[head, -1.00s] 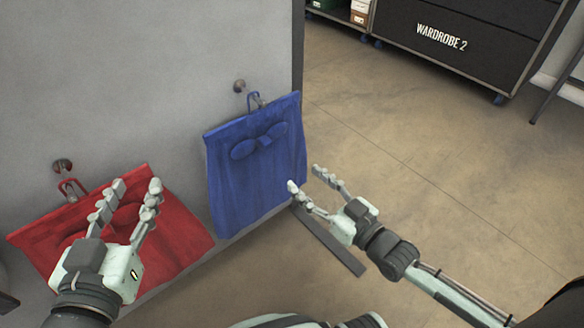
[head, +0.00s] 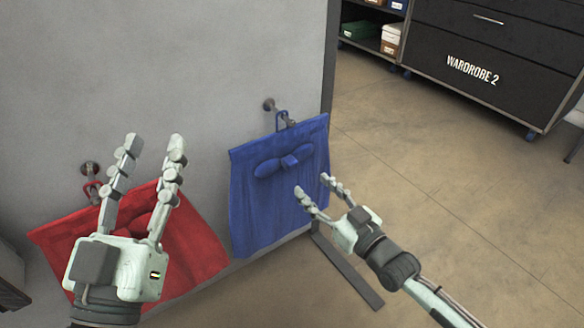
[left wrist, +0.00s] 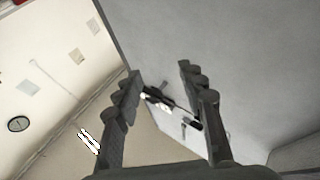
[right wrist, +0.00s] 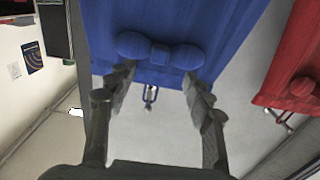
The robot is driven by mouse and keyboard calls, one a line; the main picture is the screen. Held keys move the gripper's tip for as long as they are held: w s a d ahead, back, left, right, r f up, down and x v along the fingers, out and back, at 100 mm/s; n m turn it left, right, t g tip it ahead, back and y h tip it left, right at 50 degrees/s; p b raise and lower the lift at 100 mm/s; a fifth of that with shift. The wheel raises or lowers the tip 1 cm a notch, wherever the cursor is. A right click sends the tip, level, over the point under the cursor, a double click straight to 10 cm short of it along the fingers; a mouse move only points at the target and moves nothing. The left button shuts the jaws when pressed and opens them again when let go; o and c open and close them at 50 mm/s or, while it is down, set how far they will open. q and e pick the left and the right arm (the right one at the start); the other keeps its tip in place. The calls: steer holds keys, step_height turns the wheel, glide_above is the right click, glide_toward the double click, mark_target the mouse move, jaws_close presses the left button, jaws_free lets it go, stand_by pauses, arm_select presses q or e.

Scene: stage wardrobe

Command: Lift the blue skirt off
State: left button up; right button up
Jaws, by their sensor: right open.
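The blue skirt (head: 258,210) hangs by a blue loop (head: 282,120) from a metal peg (head: 269,104) on the grey panel. A bow sits near its top. My right gripper (head: 311,184) is open, with its fingertips in front of the skirt's right part; contact cannot be told. In the right wrist view, the skirt (right wrist: 160,20) appears upside down beyond the spread fingers (right wrist: 158,73), its loop (right wrist: 150,94) showing between them. My left gripper (head: 154,138) is open and empty, in front of the panel and partly over the red skirt.
A red skirt (head: 200,255) hangs from another peg (head: 89,168) at the left. The grey panel (head: 200,70) ends just right of the blue skirt. A dark foot bar (head: 345,265) lies on the floor. Open floor (head: 440,190) extends right, towards the black wardrobe unit (head: 480,50).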

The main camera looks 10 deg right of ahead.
mark_target(294, 164)
steer(key=b+x, duration=0.1)
steer(key=x, duration=0.3)
steer(key=shift+r, duration=0.1)
steer(key=x, duration=0.4)
arm_select(q)
steer(key=shift+s+a+r+t, duration=0.2)
steer(key=shift+s+r+t, duration=0.05)
steer(key=shift+r+t, duration=0.25)
steer(key=shift+s+a+r+t, duration=0.25)
steer(key=shift+r+t, duration=0.2)
steer(key=shift+r, duration=0.2)
steer(key=shift+s+a+r+t, duration=0.15)
steer(key=shift+s+r+t, duration=0.1)
steer(key=shift+r+t, duration=0.25)
arm_select(e)
steer(key=shift+x, duration=0.85)
jaws_close()
arm_select(q)
steer(key=shift+w, duration=0.1)
arm_select(e)
steer(key=shift+r+p, duration=0.45)
steer(key=shift+r, duration=0.05)
arm_select(q)
step_height(294, 164, up, 6)
steer(key=p, duration=0.4)
steer(key=shift+r+p, duration=0.15)
steer(key=shift+p, duration=0.25)
arm_select(e)
steer(key=v, duration=0.9)
